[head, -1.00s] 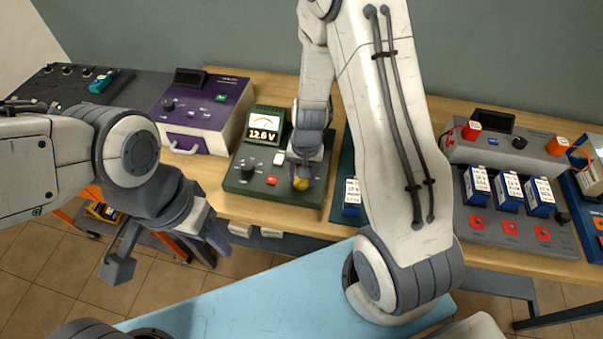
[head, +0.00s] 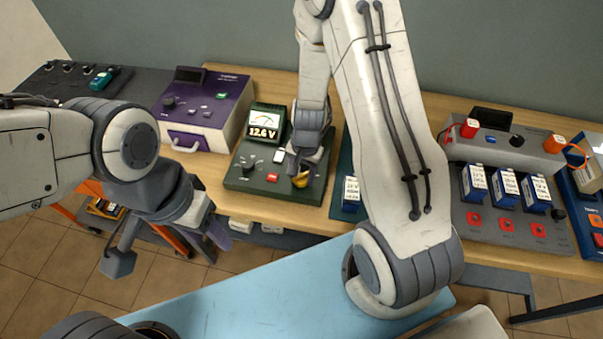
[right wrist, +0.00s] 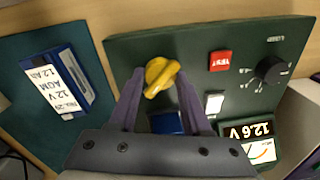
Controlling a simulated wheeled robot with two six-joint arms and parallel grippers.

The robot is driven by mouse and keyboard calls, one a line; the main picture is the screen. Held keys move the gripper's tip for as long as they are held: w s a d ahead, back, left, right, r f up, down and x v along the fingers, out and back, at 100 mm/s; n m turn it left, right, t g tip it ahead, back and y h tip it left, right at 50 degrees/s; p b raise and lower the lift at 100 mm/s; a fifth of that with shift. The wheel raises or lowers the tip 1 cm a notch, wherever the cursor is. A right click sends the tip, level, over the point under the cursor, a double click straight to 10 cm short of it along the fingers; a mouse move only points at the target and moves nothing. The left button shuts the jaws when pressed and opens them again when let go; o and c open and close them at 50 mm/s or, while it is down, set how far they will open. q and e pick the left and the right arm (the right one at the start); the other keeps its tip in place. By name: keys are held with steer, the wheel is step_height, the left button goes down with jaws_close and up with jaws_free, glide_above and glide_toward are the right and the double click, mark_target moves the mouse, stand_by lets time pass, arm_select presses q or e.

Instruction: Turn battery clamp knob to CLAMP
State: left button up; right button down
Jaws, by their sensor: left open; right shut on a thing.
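The yellow knob (head: 300,181) is at the front right of the dark green tester (head: 245,186). In the right wrist view the knob (right wrist: 159,76) has its grip bar slanted, running from lower left to upper right. My right gripper (head: 297,168) is shut on the knob, its purple fingers (right wrist: 158,84) on either side of it. A blue block (right wrist: 165,123) shows between the fingers, behind the knob. I cannot read any CLAMP mark by the knob. My left gripper (head: 170,248) is open and empty, in front of the bench at the left.
The tester's display (head: 264,133) reads 12.6 V. A red button (right wrist: 220,62) and black dial (right wrist: 272,71) sit beside the knob. A blue battery (head: 351,193) stands just right of the tester. A purple unit (head: 210,105) is left; a grey rack with several batteries is right.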

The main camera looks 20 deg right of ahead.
mark_target(303, 176)
steer(key=c, duration=0.6)
jaws_free()
steer(key=shift+w, duration=0.1)
steer(key=shift+r, duration=0.15)
step_height(303, 176, up, 6)
steer(key=p, duration=0.2)
steer(key=shift+d+p, duration=0.15)
steer(key=shift+p, duration=0.2)
steer(key=r, duration=0.3)
steer(key=shift+s+d+r, duration=0.1)
steer(key=shift+s+r, duration=0.05)
steer(key=shift+s, duration=0.05)
steer(key=shift+s+r, duration=0.1)
steer(key=shift+r, duration=0.4)
